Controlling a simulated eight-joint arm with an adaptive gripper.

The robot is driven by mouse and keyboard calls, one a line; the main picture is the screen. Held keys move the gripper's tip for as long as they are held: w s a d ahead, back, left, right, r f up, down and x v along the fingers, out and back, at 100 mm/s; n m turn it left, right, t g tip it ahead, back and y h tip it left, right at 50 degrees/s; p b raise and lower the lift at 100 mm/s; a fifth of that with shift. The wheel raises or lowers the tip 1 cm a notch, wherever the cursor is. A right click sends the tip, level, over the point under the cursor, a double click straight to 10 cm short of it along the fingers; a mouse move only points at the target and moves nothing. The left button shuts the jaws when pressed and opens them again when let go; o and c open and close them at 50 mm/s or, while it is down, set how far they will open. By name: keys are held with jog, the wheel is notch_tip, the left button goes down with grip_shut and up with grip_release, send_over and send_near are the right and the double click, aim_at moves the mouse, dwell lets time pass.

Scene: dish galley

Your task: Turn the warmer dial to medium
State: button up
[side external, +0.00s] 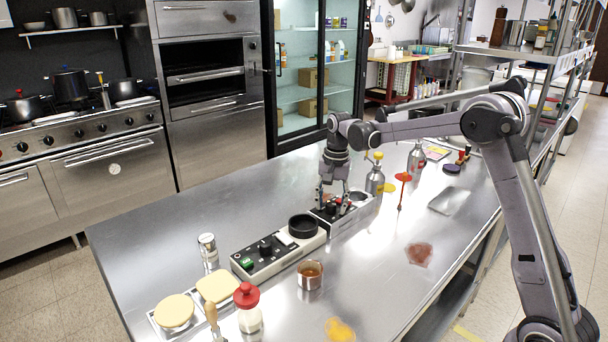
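A grey-white box with a black knob (265,247), a green button (247,263) and a black round top part (303,226) stands on the steel counter. Behind it to the right is a second, darker-topped unit (352,219) with small red and black parts on top. I cannot tell for sure which of the two is the warmer. My gripper (333,204) points down over the second unit, its fingers apart at either side of these parts. The fingertips are low at its top; contact is too small to tell. The dial's setting cannot be read.
A steel bottle with a yellow top (375,176) and a red-topped stick (402,188) stand close to my gripper's right. The counter's left part (150,240) is clear.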

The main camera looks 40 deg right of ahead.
aim_at(333, 205)
notch_tip(333, 205, up, 12)
jog(key=shift+s+d, duration=0.15)
jog(key=shift+s, duration=0.1)
dwell(0.6)
jog(key=s+a+r+n+t, duration=0.1)
jog(key=s+a+n+t, duration=0.2)
jog(key=s+a+n, duration=0.55)
jog(key=s+a+f+n+t, duration=0.1)
jog(key=s+a+f+n, duration=0.1)
jog(key=s, duration=0.5)
jog(key=s+a+f+n+t, duration=0.1)
jog(key=s+a+f+t, duration=0.1)
jog(key=s+f, duration=0.3)
jog(key=s, duration=0.2)
jog(key=shift+s+a+f+n+t, duration=0.2)
jog(key=shift+s+n+t, duration=0.1)
jog(key=shift+s+n, duration=0.1)
dwell(0.5)
